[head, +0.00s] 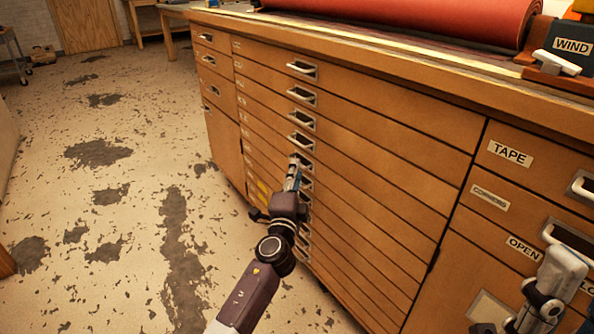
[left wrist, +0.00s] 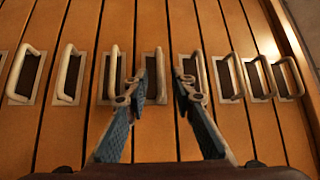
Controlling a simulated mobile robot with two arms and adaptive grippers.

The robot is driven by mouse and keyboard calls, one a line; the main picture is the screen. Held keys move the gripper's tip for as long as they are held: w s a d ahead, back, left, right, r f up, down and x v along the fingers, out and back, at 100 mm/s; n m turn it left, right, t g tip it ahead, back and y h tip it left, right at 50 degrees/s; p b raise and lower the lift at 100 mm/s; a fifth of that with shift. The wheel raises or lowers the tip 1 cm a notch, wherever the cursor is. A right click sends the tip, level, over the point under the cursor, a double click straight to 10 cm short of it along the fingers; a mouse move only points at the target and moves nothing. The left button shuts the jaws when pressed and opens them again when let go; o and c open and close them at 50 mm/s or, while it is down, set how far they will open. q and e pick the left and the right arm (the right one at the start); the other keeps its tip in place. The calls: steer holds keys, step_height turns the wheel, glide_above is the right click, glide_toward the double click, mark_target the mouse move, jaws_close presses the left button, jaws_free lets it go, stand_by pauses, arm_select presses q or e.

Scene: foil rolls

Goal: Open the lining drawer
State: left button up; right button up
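A wooden cabinet has a tall stack of wide, shallow drawers (head: 385,150) with metal pull handles. All those I can see look shut. Small labels run down their left ends, too small to read, so I cannot tell which is the lining drawer. My left gripper (head: 293,172) is at the handle column, partway down, hiding some lower handles. In the left wrist view its two fingers (left wrist: 157,88) are apart, with one drawer handle (left wrist: 160,72) between them; I cannot tell whether they touch it. My right gripper (head: 562,262) is at the lower right; its finger opening is unclear.
A red roll (head: 420,12) lies on the cabinet top, beside a block labelled WIND (head: 571,46). The stained floor (head: 110,200) left of the cabinet is clear.

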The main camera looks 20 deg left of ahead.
arm_select(q)
steer(key=shift+w+a+r, duration=0.1)
steer(key=shift+w+a, duration=0.05)
steer(key=shift+w, duration=1)
steer(key=shift+c, duration=0.5)
jaws_close()
